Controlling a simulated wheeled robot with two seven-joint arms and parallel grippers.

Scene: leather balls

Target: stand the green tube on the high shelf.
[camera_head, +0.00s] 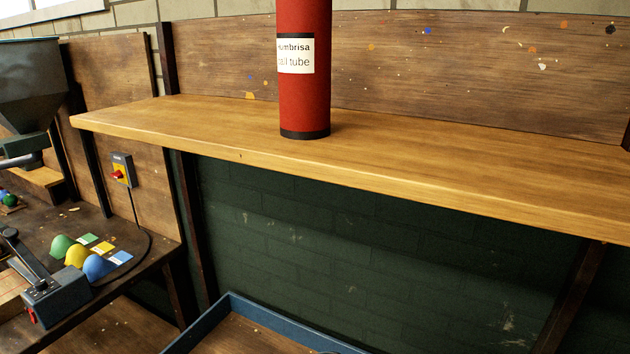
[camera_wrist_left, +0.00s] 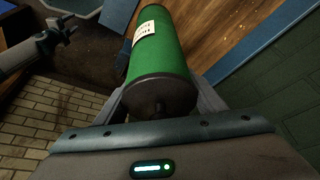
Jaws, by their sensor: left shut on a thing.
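The green tube (camera_wrist_left: 161,50) has dark end caps and a white label on its side. My left gripper (camera_wrist_left: 160,97) is shut on it near the dark cap closest to the wrist camera, with a finger on either side. The high shelf (camera_head: 430,165) is a long wooden board in the head view. Neither the green tube nor my left gripper shows in the head view. A grey arm end, which looks like my right gripper (camera_wrist_left: 62,32), is at the upper left of the left wrist view, too small and dark to read its jaws.
A red tube (camera_head: 305,85) with a white label stands upright on the shelf, left of its middle. The shelf is clear on both sides of it. A spotted wooden board (camera_head: 480,65) backs the shelf. A blue-edged tray (camera_head: 262,318) is below. A workbench (camera_head: 130,240) holds coloured mounds at left.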

